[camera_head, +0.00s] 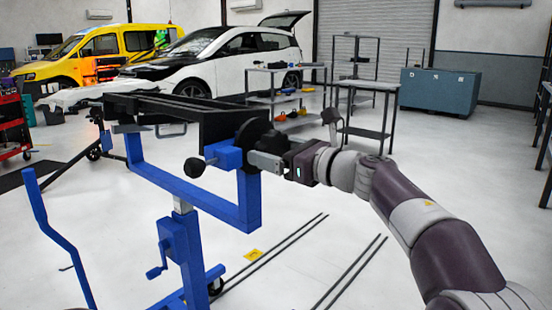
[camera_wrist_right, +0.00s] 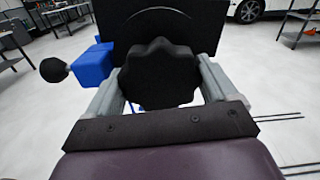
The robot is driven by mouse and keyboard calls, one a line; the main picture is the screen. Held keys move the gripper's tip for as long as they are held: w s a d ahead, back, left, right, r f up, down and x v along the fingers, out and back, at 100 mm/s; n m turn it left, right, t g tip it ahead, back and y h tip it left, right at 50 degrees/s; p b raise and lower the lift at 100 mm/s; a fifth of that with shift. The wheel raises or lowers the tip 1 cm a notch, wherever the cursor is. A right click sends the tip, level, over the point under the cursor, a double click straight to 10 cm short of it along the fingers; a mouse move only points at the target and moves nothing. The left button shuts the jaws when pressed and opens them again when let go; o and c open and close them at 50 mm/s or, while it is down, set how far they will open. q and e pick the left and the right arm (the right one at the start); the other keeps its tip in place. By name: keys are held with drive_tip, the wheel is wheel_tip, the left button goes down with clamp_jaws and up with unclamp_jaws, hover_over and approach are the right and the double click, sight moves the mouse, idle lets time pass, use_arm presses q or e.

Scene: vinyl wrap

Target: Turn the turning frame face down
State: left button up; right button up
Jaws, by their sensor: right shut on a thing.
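The turning frame (camera_head: 190,108) is a black frame on a blue stand (camera_head: 190,190), left of centre in the head view. Its black top looks roughly level, seen from the side. A black lobed knob (camera_wrist_right: 158,72) sits at its near right end, in front of a black disc. My right gripper (camera_head: 258,150) reaches in from the right at this end. In the right wrist view its two grey fingers (camera_wrist_right: 158,85) stand on either side of the knob and are shut on it. A black ball-ended handle (camera_wrist_right: 54,70) on a blue block is beside the knob. My left gripper is not seen.
A blue crank (camera_head: 158,262) is on the stand's column. A blue bent bar (camera_head: 58,240) rises at the left. Dark rails (camera_head: 350,272) lie on the floor at lower right. Shelves (camera_head: 372,110), a white car (camera_head: 225,62) and a yellow van stand behind.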

drive_tip(key=shift+r+n+b, duration=0.1)
drive_tip(key=shift+n+b, duration=0.25)
drive_tip(key=shift+n, duration=0.15)
idle(0.5)
drive_tip(key=o, duration=1.3)
drive_tip(key=v, duration=1.2)
drive_tip(key=shift+s+d, duration=0.25)
drive_tip(key=shift+d, duration=0.05)
